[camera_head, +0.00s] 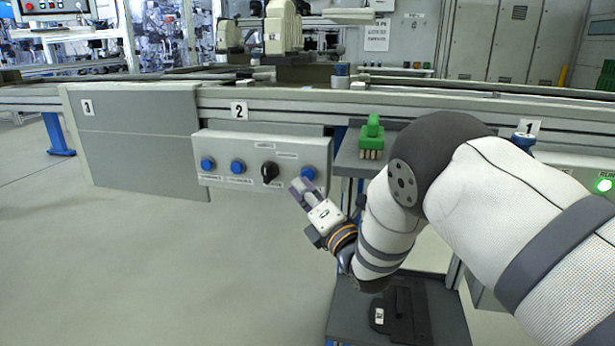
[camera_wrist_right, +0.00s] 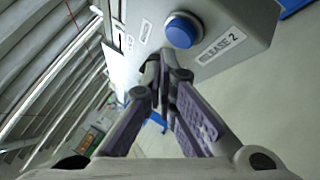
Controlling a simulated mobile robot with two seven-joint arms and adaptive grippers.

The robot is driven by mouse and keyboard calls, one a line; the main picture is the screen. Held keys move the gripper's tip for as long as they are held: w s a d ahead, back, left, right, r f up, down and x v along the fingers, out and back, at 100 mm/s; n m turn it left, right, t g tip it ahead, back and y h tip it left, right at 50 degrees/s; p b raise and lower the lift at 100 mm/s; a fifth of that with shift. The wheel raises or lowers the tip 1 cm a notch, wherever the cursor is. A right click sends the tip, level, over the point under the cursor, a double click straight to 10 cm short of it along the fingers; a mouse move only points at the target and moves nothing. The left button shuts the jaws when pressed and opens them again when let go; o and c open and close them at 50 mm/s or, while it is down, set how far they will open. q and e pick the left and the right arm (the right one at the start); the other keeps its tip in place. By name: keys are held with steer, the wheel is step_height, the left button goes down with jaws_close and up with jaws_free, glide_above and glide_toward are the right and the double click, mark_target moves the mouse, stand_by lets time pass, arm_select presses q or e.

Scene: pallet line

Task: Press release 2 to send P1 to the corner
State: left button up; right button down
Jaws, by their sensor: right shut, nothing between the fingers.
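A grey control box (camera_head: 220,145) hangs on the line's front under the number 2 plate. It carries several blue buttons and a black knob (camera_head: 269,172). In the right wrist view, a blue button (camera_wrist_right: 182,30) sits beside a label reading RELEASE 2. My right gripper (camera_head: 298,187) is shut and empty, with its fingertips just below and left of the box's rightmost blue button (camera_head: 308,173). In the right wrist view, the fingertips (camera_wrist_right: 165,65) are close to the labelled button, and I see a small gap. I cannot pick out P1. My left gripper is out of view.
Two more blue buttons, one at the far left (camera_head: 207,164) and one beside it (camera_head: 237,167), are on the same box. The floor left of my arm is clear.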

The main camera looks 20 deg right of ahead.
steer(key=shift+w, duration=0.1)
steer(key=shift+w+d, duration=0.25)
steer(key=shift+w, duration=0.05)
steer(key=shift+w+d+b, duration=0.25)
steer(key=shift+w+b, duration=0.1)
stand_by(0.8)
steer(key=shift+r, duration=0.1)
stand_by(0.4)
steer(key=shift+s+a+p, duration=0.45)
steer(key=shift+s+p, duration=0.25)
steer(key=shift+s, duration=0.05)
